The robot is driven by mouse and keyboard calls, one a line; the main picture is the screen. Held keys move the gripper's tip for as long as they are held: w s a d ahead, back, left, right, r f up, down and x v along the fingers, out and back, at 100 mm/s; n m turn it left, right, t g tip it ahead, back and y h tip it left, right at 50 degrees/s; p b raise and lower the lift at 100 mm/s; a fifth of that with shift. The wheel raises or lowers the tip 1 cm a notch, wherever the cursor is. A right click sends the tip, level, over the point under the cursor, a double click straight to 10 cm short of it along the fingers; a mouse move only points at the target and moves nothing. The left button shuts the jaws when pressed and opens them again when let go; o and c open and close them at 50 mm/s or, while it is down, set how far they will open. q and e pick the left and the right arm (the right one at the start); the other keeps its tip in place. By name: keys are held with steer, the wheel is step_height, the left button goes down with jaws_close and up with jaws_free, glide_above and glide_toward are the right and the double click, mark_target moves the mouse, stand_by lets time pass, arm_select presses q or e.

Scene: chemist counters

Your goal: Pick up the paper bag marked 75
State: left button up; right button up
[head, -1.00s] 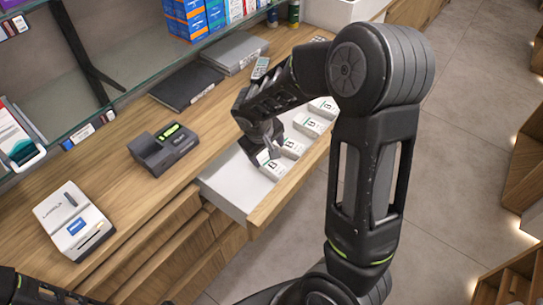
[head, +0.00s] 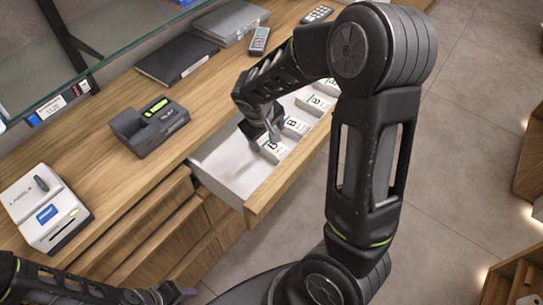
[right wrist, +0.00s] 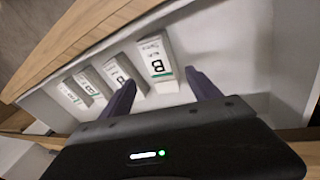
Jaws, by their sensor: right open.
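Several white paper bags with green edges and black lettering stand in a row in the open drawer (head: 216,167). The nearest bag (head: 272,149) also shows in the right wrist view (right wrist: 157,62), with a large "B". I cannot read a 75 on any bag. My right gripper (head: 268,136) reaches down into the drawer at the nearest bag. In the right wrist view its two purple fingers (right wrist: 162,88) are apart, with that bag's lower end between or just beyond their tips; contact is unclear. My left gripper (head: 172,293) is low at the left, its jaws unclear.
A card terminal (head: 150,124), a white device (head: 43,208), a black folder (head: 177,58) and a remote-like handset (head: 259,41) lie on the wooden counter (head: 100,150). A glass shelf (head: 120,30) overhangs the back. Grey floor is open at the right.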

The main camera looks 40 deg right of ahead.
mark_target(270, 146)
steer(key=shift+f, duration=0.7)
steer(key=shift+x, duration=1.3)
steer(key=shift+w+d, duration=0.1)
steer(key=x, duration=0.5)
steer(key=shift+w, duration=0.25)
steer(key=shift+c, duration=0.2)
